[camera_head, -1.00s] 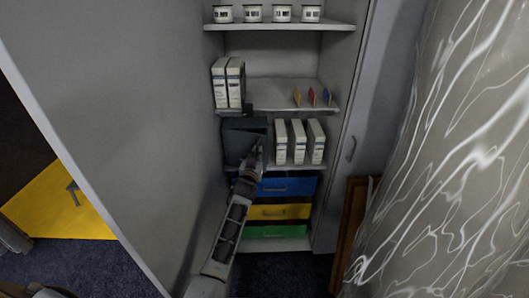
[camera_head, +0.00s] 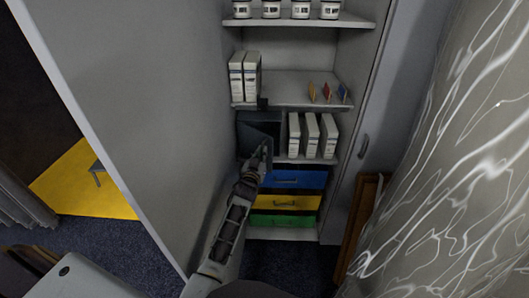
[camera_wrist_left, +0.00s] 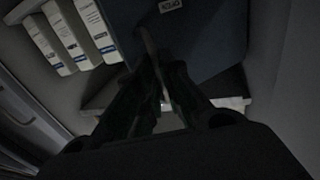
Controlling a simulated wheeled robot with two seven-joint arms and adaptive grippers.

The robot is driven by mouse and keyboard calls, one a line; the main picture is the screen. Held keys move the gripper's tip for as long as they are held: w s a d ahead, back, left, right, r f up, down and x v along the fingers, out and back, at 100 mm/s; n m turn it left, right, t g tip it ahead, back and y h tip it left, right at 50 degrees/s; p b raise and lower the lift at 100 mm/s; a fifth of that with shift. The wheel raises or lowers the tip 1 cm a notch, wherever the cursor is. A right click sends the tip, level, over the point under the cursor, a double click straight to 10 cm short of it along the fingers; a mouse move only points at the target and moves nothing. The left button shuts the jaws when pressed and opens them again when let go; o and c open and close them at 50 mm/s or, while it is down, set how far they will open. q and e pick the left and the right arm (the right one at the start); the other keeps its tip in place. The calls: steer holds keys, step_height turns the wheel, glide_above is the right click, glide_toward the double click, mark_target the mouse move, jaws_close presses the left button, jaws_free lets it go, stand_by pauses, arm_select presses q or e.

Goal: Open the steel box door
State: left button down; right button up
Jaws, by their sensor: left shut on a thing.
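The steel box (camera_head: 244,128) is a dark grey box on the middle shelf of the cabinet, left of the white binders. In the left wrist view the blue-grey box (camera_wrist_left: 205,35) fills the top middle, with a small white label. My left gripper (camera_head: 263,152) is at the box's lower front in the head view. In the left wrist view its fingers (camera_wrist_left: 155,68) are shut on a thin upright edge, which looks like part of the steel box door (camera_wrist_left: 149,42). The fingers and dim light hide how far the door stands open. My right gripper is not in view.
White binders (camera_head: 311,136) stand right of the box. Blue, yellow and green drawers (camera_head: 291,203) sit below. More binders (camera_head: 244,75) and small coloured cards (camera_head: 327,92) are on the shelf above. A large grey cabinet door (camera_head: 110,110) stands at the left of my arm.

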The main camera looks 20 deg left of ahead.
arm_select(q)
steer(key=shift+a+r, duration=0.5)
steer(key=shift+a, duration=0.35)
steer(key=c, duration=1.7)
jaws_free()
steer(key=shift+a, duration=0.15)
steer(key=shift+o, duration=0.7)
steer(key=shift+a+f, duration=0.25)
steer(key=shift+d+f, duration=0.15)
steer(key=shift+d, duration=0.1)
steer(key=s+d, duration=0.1)
steer(key=s, duration=1)
steer(key=shift+s+d, duration=0.4)
